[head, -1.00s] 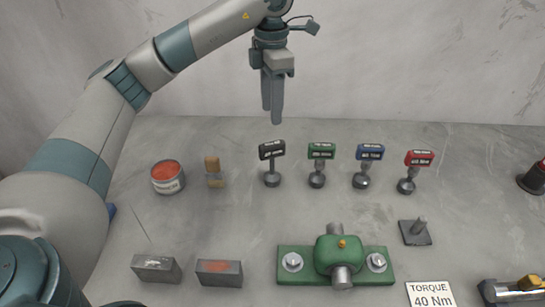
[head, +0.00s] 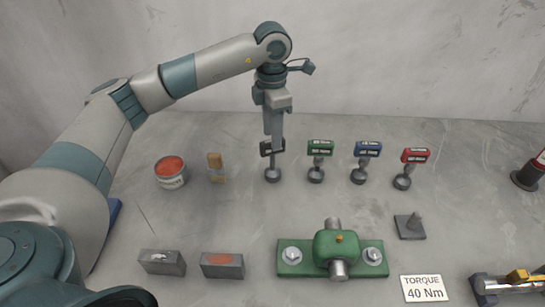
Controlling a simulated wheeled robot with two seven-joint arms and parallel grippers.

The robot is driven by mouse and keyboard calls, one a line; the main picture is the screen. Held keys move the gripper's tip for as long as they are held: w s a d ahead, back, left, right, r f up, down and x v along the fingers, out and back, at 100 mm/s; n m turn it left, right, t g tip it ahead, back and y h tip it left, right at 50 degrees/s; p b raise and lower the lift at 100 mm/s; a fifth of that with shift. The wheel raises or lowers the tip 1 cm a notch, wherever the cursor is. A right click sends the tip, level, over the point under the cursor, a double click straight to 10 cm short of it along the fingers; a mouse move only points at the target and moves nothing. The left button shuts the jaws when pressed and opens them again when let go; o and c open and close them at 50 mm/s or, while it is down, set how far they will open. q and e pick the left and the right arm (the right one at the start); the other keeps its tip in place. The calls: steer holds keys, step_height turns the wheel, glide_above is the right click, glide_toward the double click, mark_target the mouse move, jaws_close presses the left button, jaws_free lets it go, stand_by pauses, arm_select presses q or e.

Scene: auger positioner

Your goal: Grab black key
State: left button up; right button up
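The black key (head: 265,150) stands upright on the grey table, leftmost in a row of keys; its round base (head: 272,175) shows below. My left gripper (head: 275,148) points straight down at the black key, its fingers overlapping the key's head and hiding part of it. I cannot tell whether the fingers touch it or how far apart they are. To the right stand a green key (head: 320,147), a blue key (head: 368,149) and a red key (head: 415,156). My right gripper is not in view.
A green bearing block (head: 334,255) sits in front, with two metal blocks (head: 162,262) to its left. A red-topped can (head: 170,170) and a brush (head: 215,165) stand left of the keys. A torque sign (head: 424,289) lies front right.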

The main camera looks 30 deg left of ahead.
mark_target(273, 155)
arm_select(q)
steer(key=shift+f+p, duration=0.4)
steer(key=shift+f, duration=1.4)
steer(key=shift+f+p, duration=0.6)
steer(key=shift+p, duration=0.2)
step_height(273, 155, down, 3)
steer(key=shift+r+p, duration=0.1)
steer(key=shift+p, duration=0.75)
steer(key=shift+f, duration=0.6)
steer(key=shift+r, duration=0.1)
jaws_close()
